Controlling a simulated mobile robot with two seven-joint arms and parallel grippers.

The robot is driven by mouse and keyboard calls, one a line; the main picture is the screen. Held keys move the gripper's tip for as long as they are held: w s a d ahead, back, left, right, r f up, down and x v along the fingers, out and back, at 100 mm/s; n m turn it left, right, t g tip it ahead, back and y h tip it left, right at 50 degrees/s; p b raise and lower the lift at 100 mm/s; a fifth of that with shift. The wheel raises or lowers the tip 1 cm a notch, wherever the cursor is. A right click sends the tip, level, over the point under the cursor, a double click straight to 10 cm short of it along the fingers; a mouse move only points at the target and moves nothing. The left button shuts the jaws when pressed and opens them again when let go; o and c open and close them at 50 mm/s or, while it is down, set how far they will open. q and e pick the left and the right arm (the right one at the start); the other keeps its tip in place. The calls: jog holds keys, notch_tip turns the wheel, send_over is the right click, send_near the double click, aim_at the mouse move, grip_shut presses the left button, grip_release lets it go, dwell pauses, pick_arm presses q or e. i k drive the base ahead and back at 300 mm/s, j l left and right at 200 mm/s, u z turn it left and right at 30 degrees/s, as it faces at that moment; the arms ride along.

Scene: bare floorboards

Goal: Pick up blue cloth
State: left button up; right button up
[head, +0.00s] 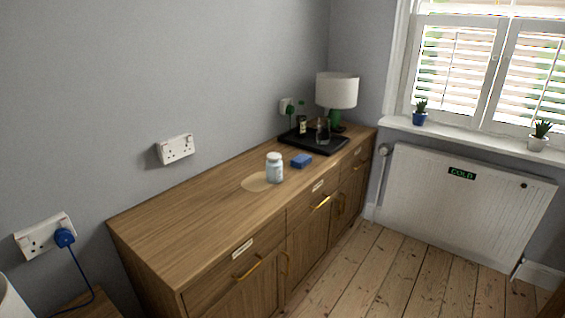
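A small blue block-like item (301,160), perhaps the folded blue cloth, lies on top of the wooden sideboard (190,222). It sits just in front of a black tray and to the right of a white jar (274,167). Whether it is cloth or a sponge is too small to tell. Neither of my grippers shows in the head view.
The black tray (335,143) holds a bottle (302,125) and a glass vessel (322,130). A lamp (337,90) stands behind. A pale round patch (257,182) lies beside the jar. The sideboard's near end is clear. A radiator (465,205) stands right; floorboards (375,270) are bare.

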aim_at(301, 161)
jog(key=i+l+u, duration=0.15)
jog(key=u, duration=1.05)
jog(key=l+u, duration=0.9)
jog(key=l, duration=0.3)
jog(key=k+l+u, duration=0.2)
jog(key=l, duration=0.2)
jog(key=l+u, duration=0.15)
jog(key=l, duration=0.3)
jog(key=k+l+u, duration=0.2)
jog(key=l, duration=0.2)
jog(key=k+l, duration=0.1)
jog(key=l, duration=0.25)
jog(key=k+l, duration=0.15)
jog(key=l, duration=0.15)
jog(key=k+l, duration=0.1)
jog(key=l, duration=0.25)
jog(key=k+l+u, duration=0.1)
jog(key=l, duration=0.25)
jog(key=k+l, duration=0.15)
jog(key=l, duration=0.15)
